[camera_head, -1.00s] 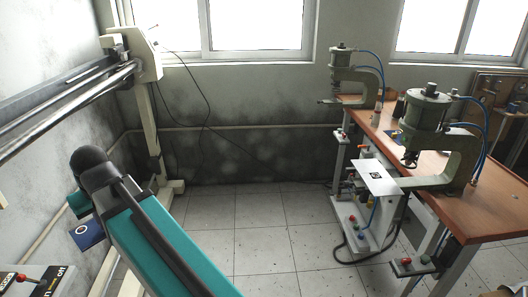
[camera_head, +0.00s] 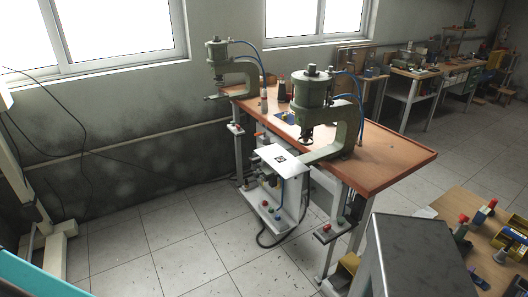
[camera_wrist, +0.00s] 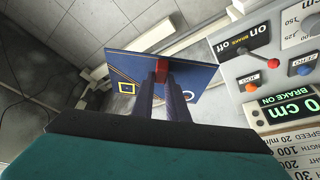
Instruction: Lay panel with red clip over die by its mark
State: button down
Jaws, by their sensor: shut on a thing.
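In the wrist view, my gripper (camera_wrist: 162,82) is shut on a dark blue panel (camera_wrist: 200,76) by its red clip (camera_wrist: 164,58). The panel carries a yellow square outline on its left and a white ring on its right; the fingers hide part of its middle. In the head view, two green presses stand at a wooden table. A white plate with a black square mark (camera_head: 264,155) sits by the nearer press (camera_head: 312,92). I cannot make out a die clearly. My gripper and the held panel are not in the head view.
The wooden table (camera_head: 385,150) has a farther press (camera_head: 216,60) at its back left. A blue and yellow item (camera_head: 287,118) lies on it. A grey box (camera_head: 420,250) and a cluttered bench (camera_head: 480,225) stand at lower right.

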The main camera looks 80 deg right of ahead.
jog(key=shift+d, duration=0.2)
jog(key=s+d+m+g+h+p, duration=0.1)
jog(key=s+d+m, duration=0.35)
jog(key=d, duration=1.15)
jog(key=s+d+m+g+h+p, duration=0.15)
jog(key=s+d+m, duration=0.3)
jog(key=d, duration=1.05)
jog(key=s+d+m+g+h+p, duration=0.15)
jog(key=s+d+m, duration=0.3)
jog(key=d, duration=1.15)
jog(key=s+d+m+g, duration=0.2)
jog(key=s+d+m, duration=0.5)
jog(key=s+d, duration=1.1)
jog(key=s+d+m, duration=0.2)
jog(key=s, duration=0.6)
jog(key=s+d+m+g+p, duration=0.1)
jog(key=s+d+m, duration=0.1)
jog(key=s, duration=0.7)
jog(key=s+d+m+g+p, duration=0.1)
jog(key=s+d+m, duration=0.2)
jog(key=s, duration=0.5)
jog(key=shift+s+r+y, duration=0.4)
jog(key=shift+w, duration=0.1)
